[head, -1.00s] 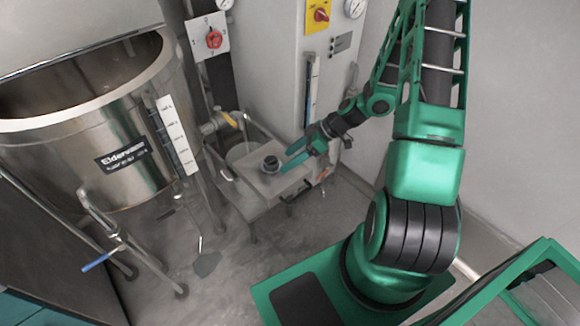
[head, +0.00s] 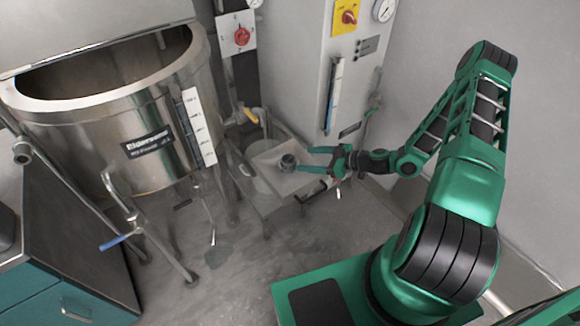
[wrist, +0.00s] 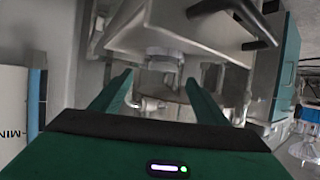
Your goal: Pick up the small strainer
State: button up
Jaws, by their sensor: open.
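A small dark round piece (head: 288,162), which looks like the small strainer, sits on the pale metal tray (head: 268,158) beside the big kettle in the head view. It is too small there to make out any mesh or handle. My gripper (head: 315,160) is open just to its right, with its fingers pointing left toward it. A small gap seems to separate the fingertips from the piece. In the wrist view my gripper (wrist: 160,78) has its two green fingers spread with nothing held between them. I cannot clearly pick out the strainer in the wrist view.
A grey cabinet (head: 345,75) with gauges rises behind the tray. A teal-drawered counter (head: 75,270) is at lower left. Open floor (head: 225,270) lies in front.

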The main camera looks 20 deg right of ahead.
aim_at(283, 158)
jog(key=x, duration=0.7)
jog(key=shift+a+r, duration=0.15)
jog(key=shift+a, duration=0.15)
jog(key=c, duration=1.2)
